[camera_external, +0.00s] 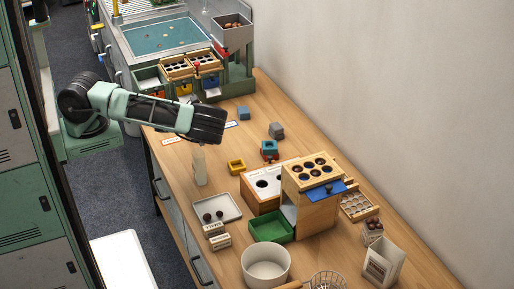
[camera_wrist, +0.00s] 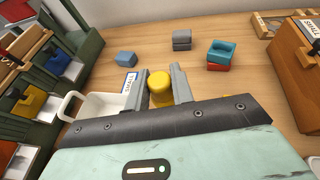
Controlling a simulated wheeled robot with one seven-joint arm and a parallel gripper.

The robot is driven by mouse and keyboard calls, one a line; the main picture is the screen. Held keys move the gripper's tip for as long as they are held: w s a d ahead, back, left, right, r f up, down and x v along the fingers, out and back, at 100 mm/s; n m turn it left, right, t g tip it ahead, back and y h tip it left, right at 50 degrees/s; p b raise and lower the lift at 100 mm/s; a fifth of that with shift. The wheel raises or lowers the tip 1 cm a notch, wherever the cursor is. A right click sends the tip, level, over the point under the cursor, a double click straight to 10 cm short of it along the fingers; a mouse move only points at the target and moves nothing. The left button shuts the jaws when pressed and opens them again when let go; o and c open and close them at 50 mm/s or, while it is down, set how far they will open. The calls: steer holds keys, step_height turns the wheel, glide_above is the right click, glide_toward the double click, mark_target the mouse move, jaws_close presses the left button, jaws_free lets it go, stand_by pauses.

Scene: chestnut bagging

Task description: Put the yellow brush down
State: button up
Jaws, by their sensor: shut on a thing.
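The yellow brush shows in the wrist view as a rounded yellow end (camera_wrist: 160,84) between the two grey fingers of my gripper (camera_wrist: 162,88). The gripper is shut on it. The rest of the brush is hidden behind the gripper body. In the external view, my arm reaches over the left part of the wooden table, and a pale upright shape (camera_external: 199,166) shows under its dark end. I cannot tell there whether this is a finger or part of the brush, or whether it touches the table.
A blue block (camera_external: 243,113), a grey block (camera_external: 276,131) and a teal-and-red block (camera_external: 269,150) stand on the table (camera_external: 330,247). A yellow block (camera_external: 236,166), a shallow tray (camera_external: 230,217) and a wooden box (camera_external: 309,215) are nearby. A white container (camera_wrist: 100,100) is left of my fingers.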

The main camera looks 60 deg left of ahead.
steer(key=shift+s+a+f, duration=0.15)
steer(key=shift+s+a, duration=0.05)
steer(key=shift+a, duration=0.25)
step_height(320, 180, down, 5)
steer(key=b, duration=0.4)
steer(key=shift+s+a+f, duration=0.1)
steer(key=shift+a+f, duration=0.05)
steer(key=shift+f, duration=2.35)
steer(key=shift+f, duration=0.1)
steer(key=o, duration=1)
